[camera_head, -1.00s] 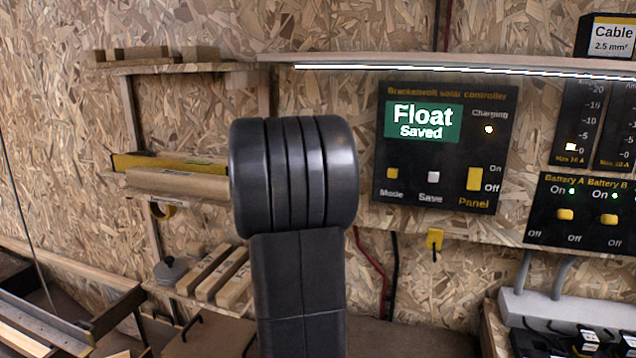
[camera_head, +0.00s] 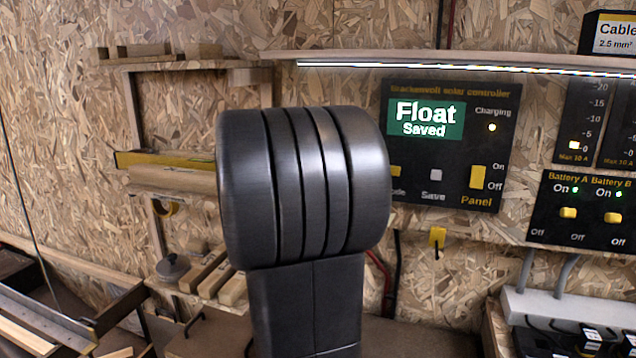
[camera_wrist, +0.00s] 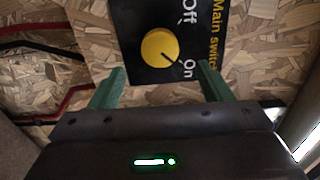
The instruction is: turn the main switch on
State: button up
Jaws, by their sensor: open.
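The main switch is a round yellow knob (camera_wrist: 160,47) on a black panel (camera_wrist: 130,20), seen in the wrist view. The panel reads "Main switch", with "Off" above and "On" below right of the knob. The knob's dark pointer mark points to the lower right, toward "On". My gripper (camera_wrist: 161,70) has two green fingers, set wide apart with nothing between them. Their tips are just below the knob in the picture, one to each side; I cannot tell the remaining distance. In the head view neither the main switch nor the gripper shows; my arm fills the middle.
The solar controller (camera_head: 455,180) reads "Float Saved". A battery panel (camera_head: 585,235) is to its right. A lit shelf (camera_head: 430,62) runs above. A yellow hook (camera_head: 437,238) hangs below the controller. Red and black cables (camera_wrist: 40,48) run along the wall left of the switch.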

jog(key=v, duration=0.6)
jog(key=shift+s, duration=0.2)
jog(key=shift+w, duration=0.1)
jog(key=x, duration=1.3)
jog(key=shift+w, duration=0.3)
jog(key=n+p, duration=1.7)
jog(key=p, duration=0.1)
jog(key=shift+n+p, duration=0.3)
jog(key=shift+n, duration=0.1)
dwell(1.0)
jog(key=shift+d, duration=0.1)
dwell(0.5)
